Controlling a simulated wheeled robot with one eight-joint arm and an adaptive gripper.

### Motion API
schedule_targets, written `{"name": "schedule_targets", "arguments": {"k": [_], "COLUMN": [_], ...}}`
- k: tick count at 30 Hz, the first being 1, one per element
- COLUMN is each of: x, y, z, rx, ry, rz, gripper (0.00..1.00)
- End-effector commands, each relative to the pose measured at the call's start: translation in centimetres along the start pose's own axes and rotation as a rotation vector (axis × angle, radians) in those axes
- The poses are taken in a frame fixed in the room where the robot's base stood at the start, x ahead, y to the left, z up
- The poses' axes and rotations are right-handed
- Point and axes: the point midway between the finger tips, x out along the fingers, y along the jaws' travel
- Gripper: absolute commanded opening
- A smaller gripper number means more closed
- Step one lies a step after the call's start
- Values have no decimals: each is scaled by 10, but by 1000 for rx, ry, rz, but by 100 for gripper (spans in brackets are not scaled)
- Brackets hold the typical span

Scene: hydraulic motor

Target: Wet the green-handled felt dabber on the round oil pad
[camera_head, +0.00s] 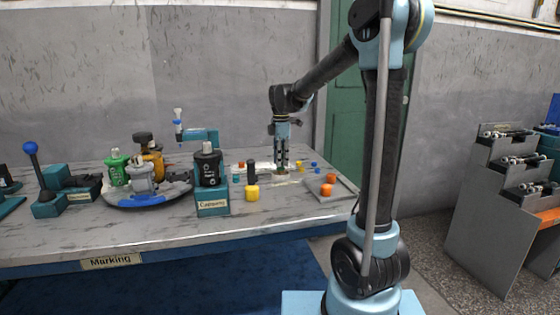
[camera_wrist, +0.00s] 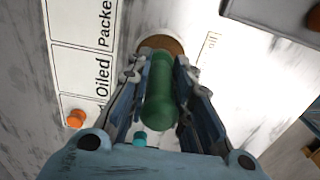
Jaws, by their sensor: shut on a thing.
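My gripper (camera_wrist: 160,75) is shut on the green handle of the dabber (camera_wrist: 158,100), which sits between its two fingers. The round oil pad (camera_wrist: 158,43) is a brown disc just beyond the fingertips in the wrist view, partly covered by the dabber and fingers. The dabber's felt end is hidden, so I cannot tell whether it touches the pad. In the head view my gripper (camera_head: 281,160) points straight down, low over the bench; the pad there is too small to make out clearly.
A grey tray (camera_head: 345,187) with orange caps is to the right. A capping stand (camera_head: 212,208), a yellow cap (camera_head: 252,193) and a black cylinder (camera_head: 251,171) stand left of my gripper.

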Motion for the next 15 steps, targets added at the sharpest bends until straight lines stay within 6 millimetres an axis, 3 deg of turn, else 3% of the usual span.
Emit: {"name": "schedule_targets", "arguments": {"k": [15], "x": [-5], "y": [-1], "z": [0], "rx": [0], "ry": [0], "rz": [-1], "gripper": [0]}}
